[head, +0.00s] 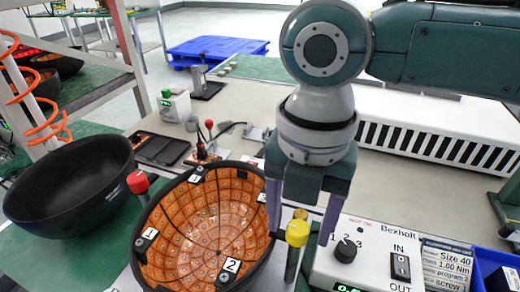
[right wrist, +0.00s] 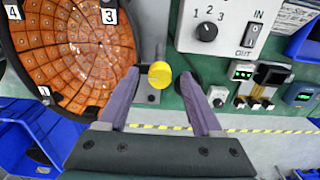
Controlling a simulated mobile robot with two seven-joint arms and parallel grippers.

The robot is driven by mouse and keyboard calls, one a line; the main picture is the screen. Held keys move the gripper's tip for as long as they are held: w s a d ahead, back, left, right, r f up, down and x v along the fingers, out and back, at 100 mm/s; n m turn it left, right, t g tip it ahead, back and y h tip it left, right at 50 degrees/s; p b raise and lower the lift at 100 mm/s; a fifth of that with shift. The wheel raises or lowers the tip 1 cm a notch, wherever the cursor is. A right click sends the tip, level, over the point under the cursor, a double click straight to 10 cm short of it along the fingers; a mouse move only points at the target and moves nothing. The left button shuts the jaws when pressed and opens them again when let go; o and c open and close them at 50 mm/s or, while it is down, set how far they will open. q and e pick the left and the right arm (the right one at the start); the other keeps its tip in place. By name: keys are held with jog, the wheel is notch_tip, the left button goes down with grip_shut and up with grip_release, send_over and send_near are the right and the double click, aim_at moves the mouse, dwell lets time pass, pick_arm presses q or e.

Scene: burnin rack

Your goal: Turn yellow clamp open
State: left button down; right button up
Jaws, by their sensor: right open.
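The yellow clamp (head: 297,233) has a round yellow knob and stands at the right rim of the orange-lined bowl (head: 165,225), beside the white control box. It also shows in the right wrist view (right wrist: 160,74), close to the bowl's edge. My right gripper (head: 300,226) points down with its fingers open, one on each side of the yellow knob. In the right wrist view the knob lies between the fingers (right wrist: 160,65) with gaps on both sides. The gripper hides part of the bowl's right rim. My left gripper is not in view.
A red-knobbed clamp (head: 137,182) stands at the bowl's left rim. An empty black bowl (head: 70,185) is further left. The Bexholt control box (head: 370,255) with a black dial stands right of the yellow clamp. A white slotted unit (head: 440,130) lies behind.

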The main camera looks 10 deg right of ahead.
grip_shut()
dwell(0.5)
